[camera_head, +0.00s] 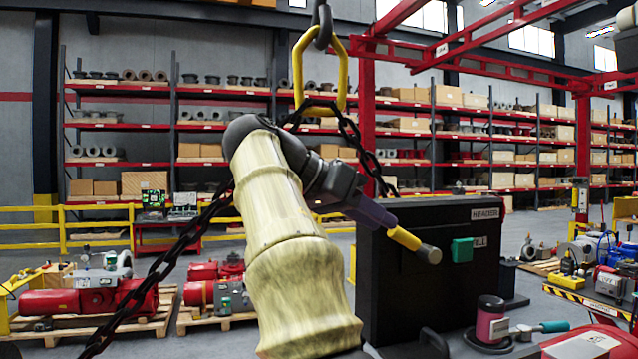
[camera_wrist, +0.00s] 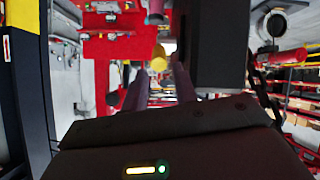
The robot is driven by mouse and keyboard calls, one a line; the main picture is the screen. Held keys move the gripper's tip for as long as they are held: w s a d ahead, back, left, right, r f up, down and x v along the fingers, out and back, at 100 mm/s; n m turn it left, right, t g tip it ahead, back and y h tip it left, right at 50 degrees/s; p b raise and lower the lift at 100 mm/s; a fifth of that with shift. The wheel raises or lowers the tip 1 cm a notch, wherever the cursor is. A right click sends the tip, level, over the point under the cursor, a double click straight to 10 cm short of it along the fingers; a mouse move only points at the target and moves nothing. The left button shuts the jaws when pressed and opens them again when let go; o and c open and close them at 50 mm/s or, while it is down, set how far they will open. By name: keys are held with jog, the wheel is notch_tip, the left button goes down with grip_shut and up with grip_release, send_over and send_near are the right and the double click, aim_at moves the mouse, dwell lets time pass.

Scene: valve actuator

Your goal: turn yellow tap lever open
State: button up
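In the head view a short yellow bar (camera_head: 405,238) with a dark grey round end (camera_head: 431,254) sits in front of the black box (camera_head: 400,290), left of a green tag; it looks like the yellow tap lever. My gripper (camera_head: 386,220) reaches down to it from the upper left, its dark fingers ending at the bar's upper left end. In the wrist view the yellow piece (camera_wrist: 158,58) appears between and just beyond the tips of my gripper (camera_wrist: 158,78). The fingers stand apart with a gap on both sides of it. Whether they touch it I cannot tell.
The black box carries a HEADER label (camera_head: 485,213) and a green tag (camera_head: 462,250). A chain (camera_head: 160,270) and yellow hook link (camera_head: 343,75) hang near my arm.

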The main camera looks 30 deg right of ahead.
jog(key=p+v, duration=0.5)
jog(key=v, duration=0.5)
jog(key=shift+p, duration=0.35)
